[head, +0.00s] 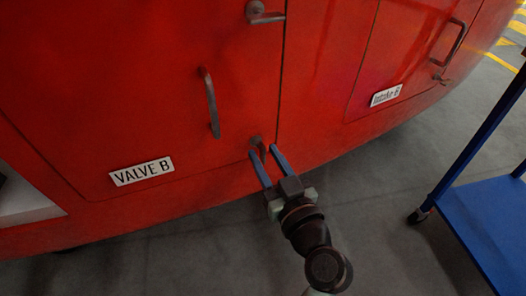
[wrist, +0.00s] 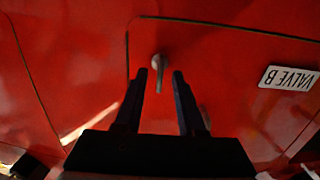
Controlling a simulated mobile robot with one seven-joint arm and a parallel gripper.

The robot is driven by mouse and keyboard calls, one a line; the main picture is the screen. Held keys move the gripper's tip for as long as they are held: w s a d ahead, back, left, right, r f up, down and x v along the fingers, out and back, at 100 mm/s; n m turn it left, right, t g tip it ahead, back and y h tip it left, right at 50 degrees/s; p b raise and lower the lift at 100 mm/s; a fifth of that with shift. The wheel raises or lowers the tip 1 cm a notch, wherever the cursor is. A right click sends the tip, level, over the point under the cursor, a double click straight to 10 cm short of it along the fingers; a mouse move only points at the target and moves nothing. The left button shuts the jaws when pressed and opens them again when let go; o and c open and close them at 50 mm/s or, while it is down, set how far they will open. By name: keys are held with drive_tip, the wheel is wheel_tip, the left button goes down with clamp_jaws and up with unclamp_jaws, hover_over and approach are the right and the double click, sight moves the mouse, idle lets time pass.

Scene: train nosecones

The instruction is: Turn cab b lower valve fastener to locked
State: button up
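The red VALVE B panel (head: 130,110) fills the left of the head view, with its white VALVE B label (head: 141,171) near the bottom. The lower valve fastener (head: 257,142) is a small grey handle at the panel's lower right corner. It also shows in the wrist view (wrist: 159,68), its lever pointing down in that picture between the fingers. My gripper (head: 262,152) is open, its two blue fingers on either side of the fastener. In the wrist view my gripper (wrist: 164,75) shows a gap on both sides of the lever. I cannot tell whether a finger touches it.
An upper fastener (head: 262,14) sits at the panel's top right, and a curved grab handle (head: 210,103) is mid-panel. The Intake B panel (head: 410,60) is to the right. A blue cart (head: 487,215) stands at the right edge. Grey floor lies below the cab.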

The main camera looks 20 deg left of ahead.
drive_tip(key=shift+x, duration=1)
clamp_jaws()
